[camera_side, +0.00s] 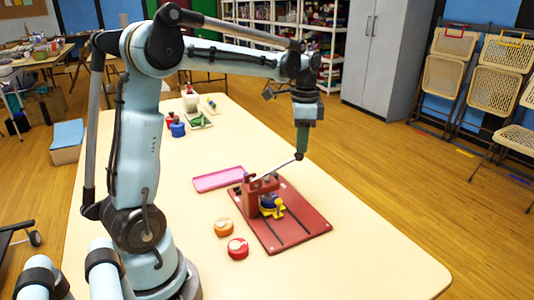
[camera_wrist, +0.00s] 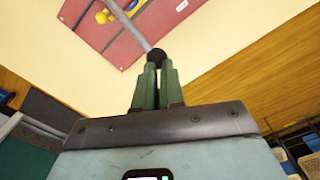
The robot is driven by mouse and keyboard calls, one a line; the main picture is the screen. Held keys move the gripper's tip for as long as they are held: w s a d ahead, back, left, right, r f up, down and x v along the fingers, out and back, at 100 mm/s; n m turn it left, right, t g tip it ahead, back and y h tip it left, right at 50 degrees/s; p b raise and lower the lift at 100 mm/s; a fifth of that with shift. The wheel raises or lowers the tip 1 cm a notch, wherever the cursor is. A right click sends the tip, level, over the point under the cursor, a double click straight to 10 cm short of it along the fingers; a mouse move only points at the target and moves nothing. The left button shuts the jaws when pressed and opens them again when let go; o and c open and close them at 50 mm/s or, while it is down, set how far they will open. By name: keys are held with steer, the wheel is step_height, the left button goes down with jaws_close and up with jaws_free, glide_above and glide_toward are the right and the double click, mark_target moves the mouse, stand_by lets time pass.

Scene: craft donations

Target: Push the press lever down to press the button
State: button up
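The red press (camera_side: 263,194) stands on a red base board (camera_side: 304,231) on the table. Its grey lever (camera_side: 275,168) slants up to the right and ends in a black knob (camera_side: 299,157). The knob also shows in the wrist view (camera_wrist: 156,56). My gripper (camera_side: 302,151) points down, its green fingers close together with their tips at the knob. In the wrist view the fingertips (camera_wrist: 158,66) are at the knob's near side; I cannot tell whether they touch it. A blue and yellow piece (camera_side: 271,205) sits under the lever; the button is not clearly visible.
A pink tray (camera_side: 219,179) lies behind the board. An orange round tin (camera_side: 223,227) and a red one (camera_side: 238,248) stand in front of it. Blue and red pots (camera_side: 177,129) stand farther back. The table's right front is clear.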

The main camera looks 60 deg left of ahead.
step_height(320, 180, up, 8)
steer(key=shift+f, duration=0.2)
stand_by(0.6)
steer(key=shift+d, duration=0.1)
stand_by(1.0)
steer(key=s+d+f+n+t, duration=0.6)
steer(key=s+d+f, duration=0.3)
steer(key=s+d, duration=0.2)
steer(key=d+t, duration=0.1)
steer(key=d, duration=0.1)
steer(key=shift+d+f, duration=0.3)
steer(key=shift+d, duration=0.1)
steer(key=shift+s, duration=0.1)
